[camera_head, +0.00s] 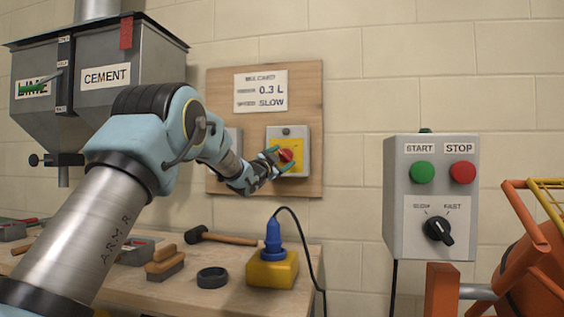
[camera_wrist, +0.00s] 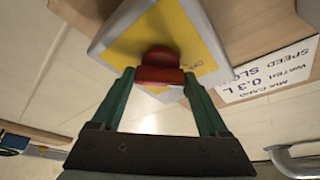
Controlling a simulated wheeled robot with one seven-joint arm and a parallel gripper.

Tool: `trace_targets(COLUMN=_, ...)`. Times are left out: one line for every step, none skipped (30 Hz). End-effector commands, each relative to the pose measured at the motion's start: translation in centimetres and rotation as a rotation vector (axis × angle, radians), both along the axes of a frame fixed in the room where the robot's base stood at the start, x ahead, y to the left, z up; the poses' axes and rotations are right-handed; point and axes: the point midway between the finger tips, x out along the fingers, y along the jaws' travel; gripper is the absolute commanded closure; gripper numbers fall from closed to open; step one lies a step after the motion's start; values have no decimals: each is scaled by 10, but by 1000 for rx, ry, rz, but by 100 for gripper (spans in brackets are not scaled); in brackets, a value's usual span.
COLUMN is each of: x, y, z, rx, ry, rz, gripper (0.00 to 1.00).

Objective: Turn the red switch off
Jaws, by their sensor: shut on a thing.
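The red switch (camera_head: 286,156) is a red rotary knob on a yellow plate in a grey box (camera_head: 272,134), mounted on a wooden board on the wall. In the wrist view the red switch (camera_wrist: 160,70) sits between the two green fingers. My gripper (camera_head: 277,157) has reached the switch and is shut on it, with a finger on each side; it also shows in the wrist view (camera_wrist: 160,80). Part of the yellow plate's lettering shows beside the knob in the wrist view, but the setting cannot be read.
A mix card (camera_head: 260,91) hangs above the switch box. At right a control box (camera_head: 407,228) has START and STOP buttons and a black speed knob. The bench (camera_head: 215,297) below holds a yellow socket with blue plug (camera_head: 272,268), a hammer and a black ring. Hoppers hang at upper left.

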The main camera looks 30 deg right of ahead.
Motion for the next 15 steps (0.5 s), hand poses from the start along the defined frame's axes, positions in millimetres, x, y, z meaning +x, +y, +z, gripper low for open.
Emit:
trace_targets(x=1, y=1, z=-2, rx=0, ry=5, rz=2, gripper=78)
trace_targets(x=1, y=1, z=-2, rx=-1, ry=6, rz=2, gripper=78)
trace_targets(x=1, y=1, z=-2, rx=-1, ry=6, rz=2, gripper=78)
trace_targets(x=1, y=1, z=-2, rx=-2, ry=7, rz=2, gripper=78)
trace_targets(x=1, y=1, z=-2, rx=-2, ry=7, rz=2, gripper=78)
trace_targets(x=1, y=1, z=-2, rx=-2, ry=7, rz=2, gripper=78)
trace_targets(x=1, y=1, z=-2, rx=-2, ry=7, rz=2, gripper=78)
trace_targets(x=1, y=1, z=-2, rx=-2, ry=7, rz=2, gripper=78)
trace_targets(x=1, y=1, z=-2, rx=-1, ry=7, rz=1, gripper=78)
trace_targets(x=1, y=1, z=-2, rx=-1, ry=7, rz=1, gripper=78)
trace_targets(x=1, y=1, z=-2, rx=-1, ry=7, rz=1, gripper=78)
trace_targets(x=1, y=1, z=-2, rx=-1, ry=7, rz=1, gripper=18)
trace_targets(x=1, y=1, z=-2, rx=-1, ry=7, rz=1, gripper=15)
trace_targets(x=1, y=0, z=-2, rx=-1, ry=6, rz=1, gripper=11)
trace_targets(x=1, y=0, z=-2, rx=-1, ry=6, rz=1, gripper=7)
